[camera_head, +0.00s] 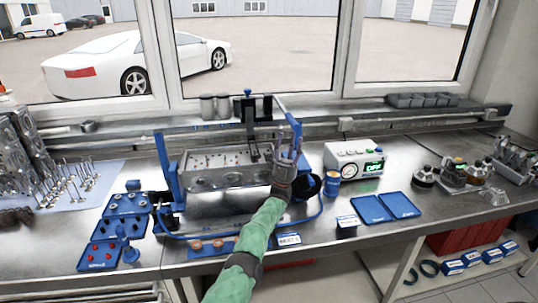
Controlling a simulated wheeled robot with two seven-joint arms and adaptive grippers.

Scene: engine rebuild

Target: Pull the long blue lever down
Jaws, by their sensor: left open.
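A long blue lever (284,106) rises at the right end of the metal test fixture (225,180) on the workbench, its top leaning up and to the left. My left gripper (288,145) is at this lever's lower part, with its fingers pointing up. The gripper is open. It overlaps the lever in the picture, and I cannot tell whether they touch. My green-sleeved left arm hides part of the fixture's right side. A blue upright (161,155) stands at the fixture's left end. My right gripper is out of view.
A white device with a green display (355,162) and a blue can (331,185) stand right of the fixture. Blue trays (386,207) lie farther right. Blue parts trays (100,255) and valves (75,185) are at left. A blue hose (318,210) runs along the front.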

